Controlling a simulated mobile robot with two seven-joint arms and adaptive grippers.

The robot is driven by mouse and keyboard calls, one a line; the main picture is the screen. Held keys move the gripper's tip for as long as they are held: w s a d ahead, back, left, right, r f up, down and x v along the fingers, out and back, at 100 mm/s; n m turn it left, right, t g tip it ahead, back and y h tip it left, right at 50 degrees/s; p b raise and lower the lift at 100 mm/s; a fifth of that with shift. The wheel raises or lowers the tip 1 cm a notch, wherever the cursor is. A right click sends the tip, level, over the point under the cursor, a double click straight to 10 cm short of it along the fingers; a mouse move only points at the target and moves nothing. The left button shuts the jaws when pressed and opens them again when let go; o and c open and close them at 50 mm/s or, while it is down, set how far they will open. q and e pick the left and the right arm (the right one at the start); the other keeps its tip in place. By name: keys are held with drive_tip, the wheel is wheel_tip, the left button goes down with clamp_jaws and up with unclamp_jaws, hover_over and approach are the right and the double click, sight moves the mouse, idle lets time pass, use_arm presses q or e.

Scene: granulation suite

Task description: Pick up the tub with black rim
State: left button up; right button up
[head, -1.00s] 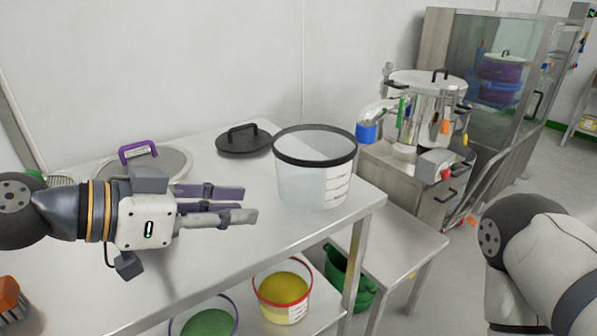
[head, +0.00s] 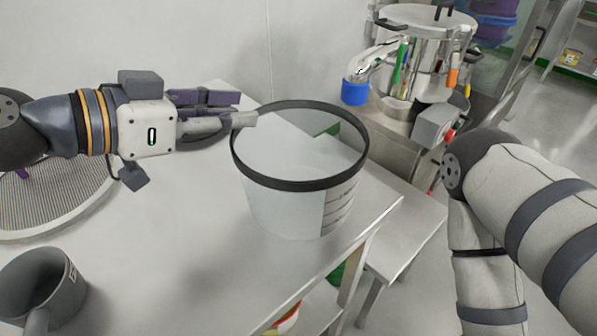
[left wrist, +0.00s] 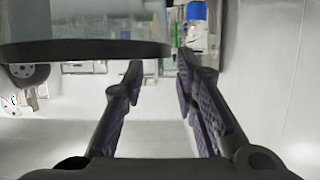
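The translucent tub with a black rim (head: 286,205) stands upright on the steel table, near its right edge. Its open top faces up and it looks empty. My left gripper (head: 246,108) is at the tub's upper left, with its fingertips beside the rim. In the left wrist view my left gripper (left wrist: 160,62) has its fingers apart with nothing held between them. The tub's rim (left wrist: 80,50) fills the upper left there and reaches close to the fingertips. I cannot tell whether they touch. My right arm shows at the right of the head view, but its gripper is out of view.
A round sieve (head: 50,190) and a grey jug (head: 65,290) are on the table's left. A steel vessel (head: 425,50) stands beyond the tub. The steel table (head: 185,250) is clear in front of it.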

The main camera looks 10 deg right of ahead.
sight(262, 110)
use_arm(q)
drive_tip(key=x, duration=0.6)
drive_tip(key=shift+w+a+f+b, duration=0.1)
drive_tip(key=shift+a+f+b, duration=0.05)
drive_tip(key=shift+f+b, duration=0.25)
drive_tip(key=shift+r, duration=0.15)
clamp_jaws()
